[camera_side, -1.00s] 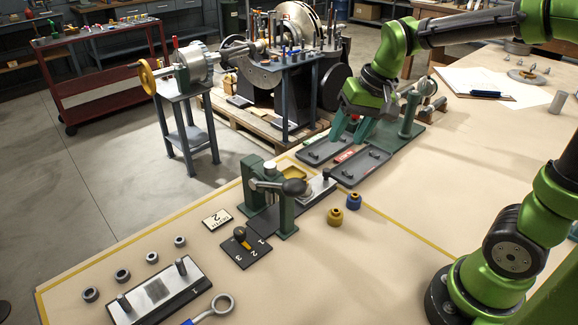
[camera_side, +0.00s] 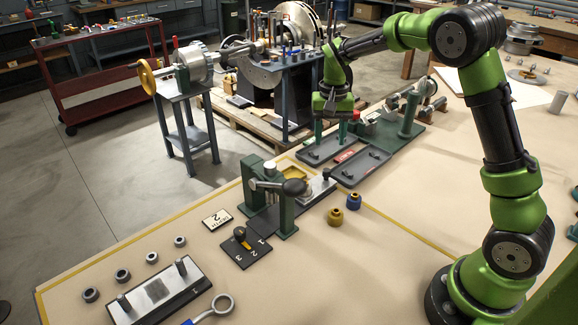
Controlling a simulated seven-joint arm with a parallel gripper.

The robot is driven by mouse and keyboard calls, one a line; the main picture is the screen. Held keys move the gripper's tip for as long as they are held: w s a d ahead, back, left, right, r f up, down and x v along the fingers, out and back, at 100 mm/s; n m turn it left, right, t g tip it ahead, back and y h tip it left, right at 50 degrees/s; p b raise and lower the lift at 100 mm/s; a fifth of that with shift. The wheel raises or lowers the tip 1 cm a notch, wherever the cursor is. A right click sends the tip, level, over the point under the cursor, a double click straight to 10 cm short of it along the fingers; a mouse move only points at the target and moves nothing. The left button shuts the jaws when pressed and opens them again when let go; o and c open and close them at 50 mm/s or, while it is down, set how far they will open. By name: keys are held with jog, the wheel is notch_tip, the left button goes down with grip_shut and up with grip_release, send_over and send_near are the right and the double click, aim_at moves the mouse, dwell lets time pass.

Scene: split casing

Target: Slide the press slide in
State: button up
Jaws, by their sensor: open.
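The press is a green frame (camera_side: 285,213) with a lever ending in a black ball (camera_side: 294,187), standing near the middle of the table. The press slide (camera_side: 319,187) is a light metal plate with a small black knob (camera_side: 326,173) at its far end. It sticks out of the press toward the upper right. My gripper (camera_side: 330,137) is open, with its green fingers pointing down over the dark trays behind the slide. It is clear of the slide and knob. Nothing shows between the fingers. The slide's inner end is hidden by the press frame and lever.
Dark trays (camera_side: 362,169) with a red label lie behind the slide. A brass part (camera_side: 335,216) and a blue one (camera_side: 354,201) stand to its right. A green fixture (camera_side: 408,115) stands behind.

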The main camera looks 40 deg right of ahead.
aim_at(327, 170)
notch_tip(327, 170, down, 10)
jog(key=shift+f, duration=0.2)
grip_shut()
dwell(0.4)
